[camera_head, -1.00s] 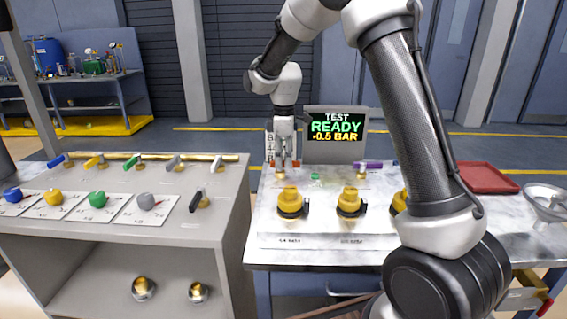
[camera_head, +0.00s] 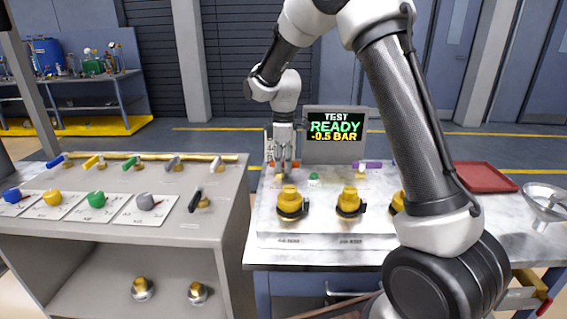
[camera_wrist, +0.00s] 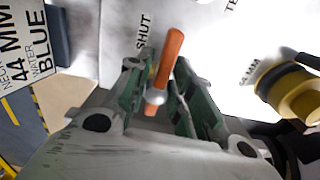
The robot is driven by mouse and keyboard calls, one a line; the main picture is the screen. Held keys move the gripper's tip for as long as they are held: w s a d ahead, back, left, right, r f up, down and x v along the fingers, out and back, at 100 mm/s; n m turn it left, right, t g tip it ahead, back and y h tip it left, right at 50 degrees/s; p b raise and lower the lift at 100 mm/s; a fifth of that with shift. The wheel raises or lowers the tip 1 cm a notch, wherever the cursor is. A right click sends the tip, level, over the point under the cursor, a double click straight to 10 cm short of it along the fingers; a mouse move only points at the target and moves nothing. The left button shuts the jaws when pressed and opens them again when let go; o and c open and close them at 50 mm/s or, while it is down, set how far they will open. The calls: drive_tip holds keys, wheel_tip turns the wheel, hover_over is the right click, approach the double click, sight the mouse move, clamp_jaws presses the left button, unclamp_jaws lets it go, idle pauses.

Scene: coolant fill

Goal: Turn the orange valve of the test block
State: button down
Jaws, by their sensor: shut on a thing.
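The orange valve handle (camera_wrist: 172,58) is a slim lever in the wrist view, pointing up and slightly right. My gripper (camera_wrist: 163,78) has its green-padded fingers on either side of the handle and is shut on it. In the head view my gripper (camera_head: 283,168) points down over the back left of the test block (camera_head: 325,225), and its fingers largely cover the valve. The word SHUT is printed on the block left of the handle in the wrist view. The display (camera_head: 336,127) behind the block reads TEST READY, -0.5 BAR.
A purple lever (camera_head: 368,165) and a small green button (camera_head: 314,177) are on the block right of my gripper. Yellow-capped necks (camera_head: 291,203) stand in front. A red tray (camera_head: 485,178) and a funnel (camera_head: 545,201) lie right. A grey bench (camera_head: 120,228) with coloured levers stands left.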

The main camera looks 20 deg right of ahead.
drive_tip(key=m, duration=0.4)
drive_tip(key=shift+s+a, duration=0.15)
drive_tip(key=shift+s, duration=0.05)
drive_tip(key=m, duration=0.4)
drive_tip(key=shift+s+a+m, duration=0.2)
drive_tip(key=shift+m, duration=0.1)
drive_tip(key=m, duration=0.4)
drive_tip(key=shift+a+m, duration=0.25)
drive_tip(key=shift+m, duration=0.05)
drive_tip(key=shift+a+m, duration=0.25)
drive_tip(key=shift+m, duration=1.55)
drive_tip(key=c, duration=1.4)
unclamp_jaws()
